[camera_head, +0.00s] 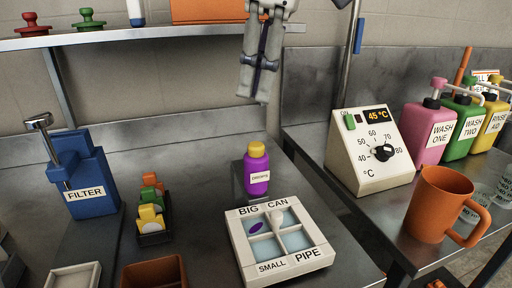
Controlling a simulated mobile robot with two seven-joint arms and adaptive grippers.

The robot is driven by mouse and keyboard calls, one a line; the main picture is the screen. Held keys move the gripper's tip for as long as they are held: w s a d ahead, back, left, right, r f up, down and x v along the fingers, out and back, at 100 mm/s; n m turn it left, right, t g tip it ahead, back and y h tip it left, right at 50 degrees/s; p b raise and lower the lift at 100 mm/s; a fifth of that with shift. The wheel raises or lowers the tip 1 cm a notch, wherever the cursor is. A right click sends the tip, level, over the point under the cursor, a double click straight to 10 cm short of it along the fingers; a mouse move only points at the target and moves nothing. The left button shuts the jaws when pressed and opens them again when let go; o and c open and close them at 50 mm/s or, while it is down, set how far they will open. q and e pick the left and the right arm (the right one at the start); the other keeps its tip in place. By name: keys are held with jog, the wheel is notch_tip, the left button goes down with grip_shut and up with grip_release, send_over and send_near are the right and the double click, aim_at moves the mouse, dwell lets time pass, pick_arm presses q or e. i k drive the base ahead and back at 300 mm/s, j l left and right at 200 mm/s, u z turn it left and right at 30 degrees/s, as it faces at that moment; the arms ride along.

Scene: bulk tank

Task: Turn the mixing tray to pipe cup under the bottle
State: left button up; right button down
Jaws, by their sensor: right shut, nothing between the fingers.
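The mixing tray (242,258) is a white square block on the metal bench at bottom centre, with four pale blue compartments. Its labels read BIG and CAN along the far side, SMALL and PIPE along the near side. A purple patch (256,226) lies in the far left compartment. A pale knob (276,217) stands up near the tray's middle. The purple bottle (257,182) with an orange cap stands upright just behind the tray's far side. My right gripper (259,96) is shut and empty, pointing down, high above and behind the bottle. My left gripper is out of view.
A blue FILTER unit (88,180), a black rack (151,223) with coloured pieces and a brown box (153,273) stand left. A temperature box (350,165), orange mug (432,205) and wash bottles (430,130) stand right. A shelf (130,33) runs above.

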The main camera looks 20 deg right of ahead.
aim_at(276, 242)
jog(key=k, duration=1)
